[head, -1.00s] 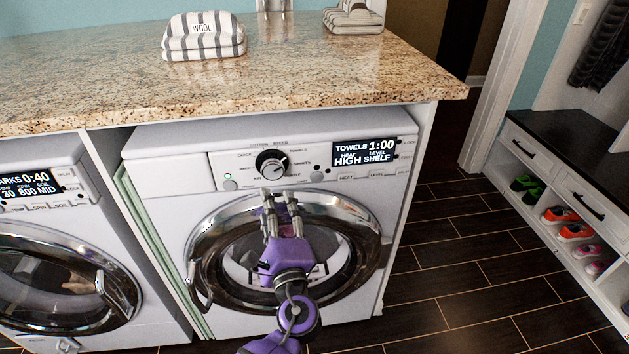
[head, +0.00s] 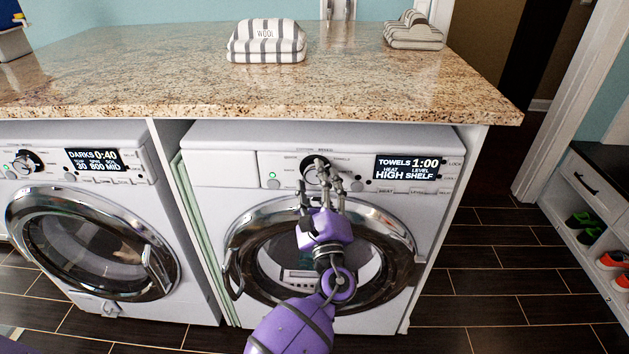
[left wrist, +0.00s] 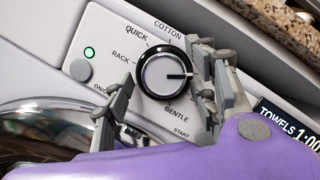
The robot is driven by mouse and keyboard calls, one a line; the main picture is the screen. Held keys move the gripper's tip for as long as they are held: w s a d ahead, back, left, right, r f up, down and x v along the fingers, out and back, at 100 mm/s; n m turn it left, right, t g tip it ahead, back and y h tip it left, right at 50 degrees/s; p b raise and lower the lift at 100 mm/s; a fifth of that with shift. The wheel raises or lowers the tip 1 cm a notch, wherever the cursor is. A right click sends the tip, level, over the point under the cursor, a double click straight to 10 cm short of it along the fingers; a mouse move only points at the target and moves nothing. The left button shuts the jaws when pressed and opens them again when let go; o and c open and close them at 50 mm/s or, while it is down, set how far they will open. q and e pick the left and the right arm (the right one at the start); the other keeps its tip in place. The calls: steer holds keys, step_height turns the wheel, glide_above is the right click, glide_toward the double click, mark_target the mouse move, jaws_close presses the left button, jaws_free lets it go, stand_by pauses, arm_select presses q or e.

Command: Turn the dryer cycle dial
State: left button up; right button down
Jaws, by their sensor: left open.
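The white dryer (head: 215,160) stands under the granite counter, its display reading TOWELS 1:00, HEAT HIGH, LEVEL SHELF. Its cycle dial (left wrist: 165,76) is round with a black ring and a pale face. In the left wrist view the dial's dark pointer mark points right. In the head view my fingers partly cover the dial (head: 311,168). My left gripper (head: 322,180) is purple with grey fingers, open, in front of the dial. In the left wrist view the fingers (left wrist: 160,90) are on both sides of the dial; whether they touch it is unclear. My right gripper is not in view.
A washer (head: 85,150) stands left of the dryer, its display reading DARKS 0:40. The granite counter (head: 180,75) overhangs just above the dial and carries a striped WOOL bundle (head: 265,42). The dryer's round door (head: 240,230) is shut below. Dark tiled floor (head: 490,260) lies clear to the right.

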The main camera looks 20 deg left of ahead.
arm_select(q)
steer(key=c, duration=1.1)
steer(key=shift+f+n+y, duration=0.15)
steer(key=shift+n+y, duration=0.15)
steer(key=shift+n, duration=0.1)
